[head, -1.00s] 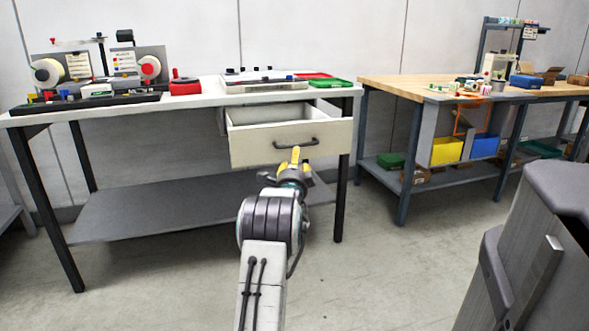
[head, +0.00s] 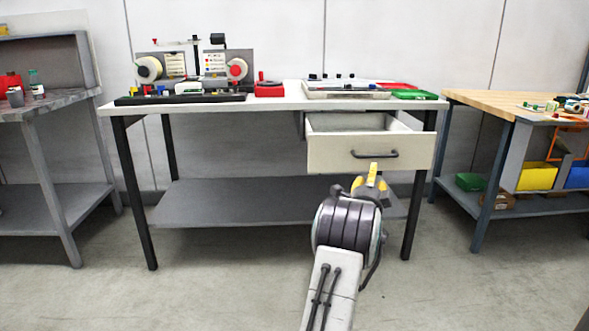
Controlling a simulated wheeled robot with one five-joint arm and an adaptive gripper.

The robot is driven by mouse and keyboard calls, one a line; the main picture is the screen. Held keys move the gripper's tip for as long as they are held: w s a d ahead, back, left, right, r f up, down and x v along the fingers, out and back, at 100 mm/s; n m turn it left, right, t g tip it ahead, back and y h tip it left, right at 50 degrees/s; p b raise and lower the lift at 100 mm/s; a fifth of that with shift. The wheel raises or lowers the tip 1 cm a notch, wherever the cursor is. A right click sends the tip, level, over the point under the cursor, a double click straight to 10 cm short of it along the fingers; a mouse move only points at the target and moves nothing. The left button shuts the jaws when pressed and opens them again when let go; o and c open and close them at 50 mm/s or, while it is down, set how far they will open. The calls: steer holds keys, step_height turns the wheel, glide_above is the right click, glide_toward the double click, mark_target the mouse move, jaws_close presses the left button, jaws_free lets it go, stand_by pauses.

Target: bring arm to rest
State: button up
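My arm reaches up from the bottom of the head view, and my gripper (head: 373,174) is at its far end, its yellow part showing just below the open drawer's front. The dark wrist hides most of the gripper, so I cannot tell whether its fingers are open or shut. The gripper appears in front of the drawer (head: 365,155), which is pulled out under the right end of the white table (head: 275,103). The drawer's dark handle (head: 375,154) shows just above the gripper; I cannot tell whether they touch. The inside of the drawer that shows looks empty.
The label rewinder (head: 195,68) stands on the table's left half, with a red device (head: 268,89) beside it. A green tray (head: 414,95) lies at the right end. A grey bench (head: 50,112) stands left, a wooden-topped bench (head: 500,103) right. The floor in front is clear.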

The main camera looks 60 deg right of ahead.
steer(key=w+a+r+n+t+y+p, duration=0.25)
steer(key=w+a+r+n+p, duration=0.2)
steer(key=w+a, duration=0.3)
steer(key=w+a+r+n+t+y+p, duration=0.2)
steer(key=w+a+r+n+y+p, duration=0.15)
steer(key=w+a+r+p, duration=0.45)
steer(key=w+a+r+n+y+p, duration=0.3)
steer(key=w+a+n, duration=0.1)
steer(key=a, duration=0.5)
steer(key=w+a+r+n+y+p, duration=0.2)
steer(key=w+a+n+p, duration=0.15)
steer(key=a, duration=0.55)
steer(key=s+a+r+n+g+y+p, duration=0.1)
steer(key=s+a+r+n+y+p, duration=0.2)
steer(key=a, duration=0.6)
steer(key=s+a+r+n+g+y+p, duration=0.1)
steer(key=s+a+r+n+y+p, duration=0.1)
steer(key=s+a+n+p, duration=0.5)
steer(key=s+a+r+n+g+y+p, duration=0.1)
steer(key=a+r+n+y+p, duration=0.15)
steer(key=a, duration=0.95)
steer(key=s+a+r+n+g+p, duration=0.1)
steer(key=s+a+n+p, duration=0.4)
steer(key=s, duration=0.5)
steer(key=shift+s+r+n+g+y, duration=0.2)
steer(key=shift+r+n+g+y, duration=0.25)
steer(key=shift+n+g, duration=0.25)
